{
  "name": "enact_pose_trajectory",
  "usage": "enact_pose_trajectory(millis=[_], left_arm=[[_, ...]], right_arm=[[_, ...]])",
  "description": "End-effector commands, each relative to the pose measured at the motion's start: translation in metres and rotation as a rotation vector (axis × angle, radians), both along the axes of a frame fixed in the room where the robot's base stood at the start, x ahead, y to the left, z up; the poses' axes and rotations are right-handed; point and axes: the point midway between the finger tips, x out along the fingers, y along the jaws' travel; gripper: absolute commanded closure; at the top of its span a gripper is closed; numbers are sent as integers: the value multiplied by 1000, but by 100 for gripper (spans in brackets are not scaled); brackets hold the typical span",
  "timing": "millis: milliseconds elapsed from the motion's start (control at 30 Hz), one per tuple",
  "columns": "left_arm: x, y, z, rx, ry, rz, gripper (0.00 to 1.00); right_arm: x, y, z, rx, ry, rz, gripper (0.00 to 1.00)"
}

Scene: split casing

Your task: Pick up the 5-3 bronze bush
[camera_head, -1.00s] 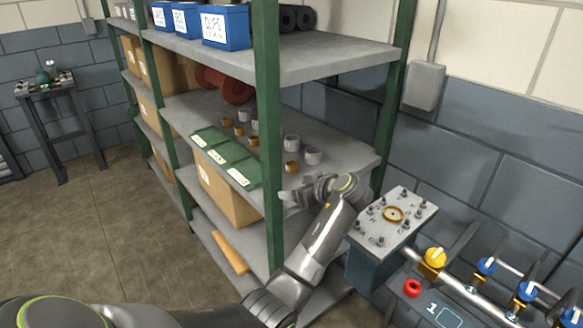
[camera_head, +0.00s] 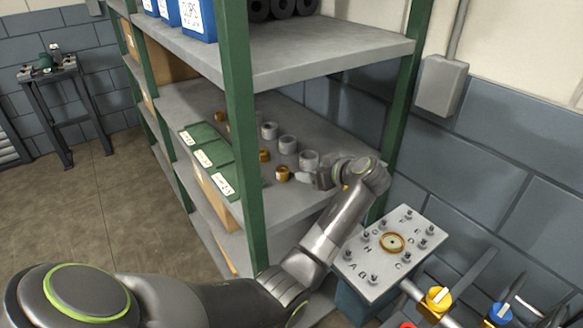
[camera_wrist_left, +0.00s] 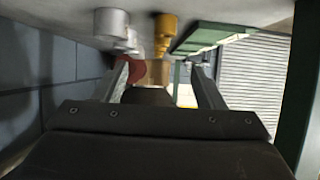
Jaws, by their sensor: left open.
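Several small bronze bushes stand on the middle shelf (camera_head: 325,200); the nearest bronze bush (camera_head: 282,173) is at the front right of their row, with another bronze bush (camera_head: 264,155) behind it. I cannot tell from any marking which is the 5-3 one. The left wrist view is turned over: a bronze bush (camera_wrist_left: 165,30) shows ahead, beyond and between the fingers of my left gripper (camera_wrist_left: 163,78). My right gripper is not in view.
Grey bushes (camera_head: 308,159) stand in a row behind the gripper. Green labelled plates (camera_head: 224,185) lie along the shelf's left edge. A green post (camera_head: 240,130) rises at the shelf's front. A studded casing block (camera_head: 405,222) stands below right.

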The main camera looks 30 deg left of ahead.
Motion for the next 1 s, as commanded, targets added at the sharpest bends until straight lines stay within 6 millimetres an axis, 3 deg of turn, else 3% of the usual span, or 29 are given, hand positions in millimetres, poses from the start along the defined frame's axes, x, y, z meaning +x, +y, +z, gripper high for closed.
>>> enact_pose_trajectory(millis=[167, 400, 500, 767, 1000], left_arm=[[10, 29, -12, 5, 6, 4, 37], [25, 65, -35, 3, 5, 2, 37], [30, 78, -43, 2, 5, 3, 37], [38, 94, -55, 0, 1, 2, 37], [42, 102, -61, 1, 3, 1, 37]], right_arm=[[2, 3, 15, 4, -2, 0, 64], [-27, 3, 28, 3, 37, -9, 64], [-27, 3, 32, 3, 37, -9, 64], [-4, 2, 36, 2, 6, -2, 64], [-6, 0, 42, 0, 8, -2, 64]])
